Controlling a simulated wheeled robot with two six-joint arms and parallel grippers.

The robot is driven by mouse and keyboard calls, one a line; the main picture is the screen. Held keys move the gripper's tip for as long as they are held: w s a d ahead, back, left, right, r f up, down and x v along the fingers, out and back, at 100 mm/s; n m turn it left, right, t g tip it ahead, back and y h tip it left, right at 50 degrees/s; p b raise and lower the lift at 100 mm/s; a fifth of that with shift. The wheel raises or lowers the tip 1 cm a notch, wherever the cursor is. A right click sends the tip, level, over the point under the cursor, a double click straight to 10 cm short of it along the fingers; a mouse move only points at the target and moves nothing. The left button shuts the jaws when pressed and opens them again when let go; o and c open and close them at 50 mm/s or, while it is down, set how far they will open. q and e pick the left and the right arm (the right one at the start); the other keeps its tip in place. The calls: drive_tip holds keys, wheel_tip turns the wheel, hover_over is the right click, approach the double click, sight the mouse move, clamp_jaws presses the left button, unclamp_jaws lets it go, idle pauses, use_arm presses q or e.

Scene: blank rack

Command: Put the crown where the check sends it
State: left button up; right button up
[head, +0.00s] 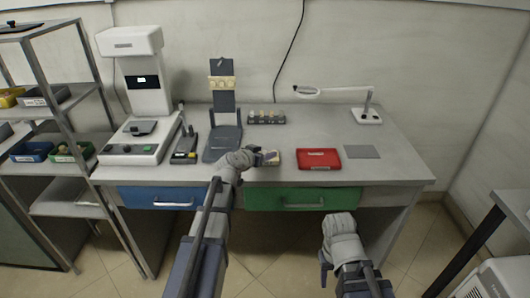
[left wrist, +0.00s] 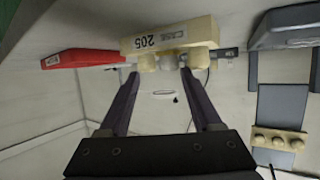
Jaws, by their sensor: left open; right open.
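A cream case block (head: 273,157) stands near the front edge of the desk. In the left wrist view the block (left wrist: 165,40) reads "CASE 205" and bears several tooth shapes. A greyish tooth shape (left wrist: 168,60) is in the middle; I cannot tell for certain that it is the crown. My left gripper (head: 262,157) is open at the block, and in the left wrist view its fingertips (left wrist: 158,73) lie on either side of the middle tooth shapes. I cannot tell whether they touch. My right gripper (head: 335,262) is open, low in front of the desk.
A white machine with a small screen (head: 147,95) stands at the left. A dark stand (head: 224,105) holds a cream tooth row. A small rack (head: 266,119) is behind the block. A red tray (head: 318,159), grey mat (head: 361,152) and lamp (head: 368,116) are right.

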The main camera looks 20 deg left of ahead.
use_arm(q)
drive_tip(key=p+v, duration=0.2)
drive_tip(key=v, duration=0.5)
drive_tip(key=shift+s+r+p, duration=0.1)
drive_tip(key=shift+s+p, duration=0.05)
drive_tip(key=shift+p, duration=0.15)
drive_tip(key=shift+d, duration=0.1)
drive_tip(key=s+d+f+m+g, duration=0.1)
drive_tip(key=s+d+f+g, duration=0.45)
drive_tip(key=s+d, duration=0.4)
drive_tip(key=s+d+f+m+g, duration=0.1)
drive_tip(key=s+d+f+g, duration=0.4)
drive_tip(key=s+d+f, duration=0.35)
drive_tip(key=s+d+g+y, duration=0.1)
drive_tip(key=s+g+y, duration=0.25)
drive_tip(key=s, duration=0.55)
wheel_tip(320, 180, up, 13)
drive_tip(key=p, duration=1.2)
drive_tip(key=shift+n+t+y+p, duration=0.35)
drive_tip(key=shift+n+t+y, duration=0.05)
drive_tip(key=shift+y, duration=0.05)
